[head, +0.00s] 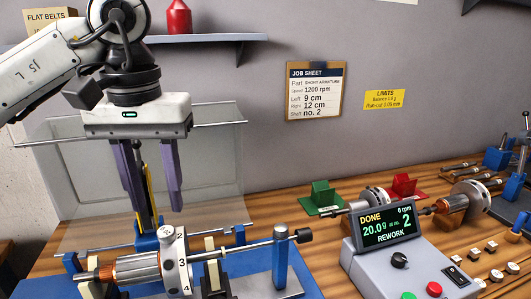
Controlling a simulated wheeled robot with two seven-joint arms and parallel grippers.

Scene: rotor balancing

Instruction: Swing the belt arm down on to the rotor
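The rotor (135,267), with copper windings and a numbered white disc (177,262), lies across the blue balancing machine (282,262) at lower left. What looks like the belt arm (144,190), a dark upright bar with a yellow strip, stands raised behind the rotor. My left gripper (157,214) points down above the rotor. Its two purple fingers are apart, one on each side of the bar in the picture; I cannot tell whether they touch it. My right gripper is not in view.
A clear guard panel (80,180) stands around the machine's back. The control console (385,270) reads DONE, 0 rpm, REWORK. Green (321,198) and red (405,186) stands and another rotor (374,200) are behind it. A shelf (215,38) crosses the wall above.

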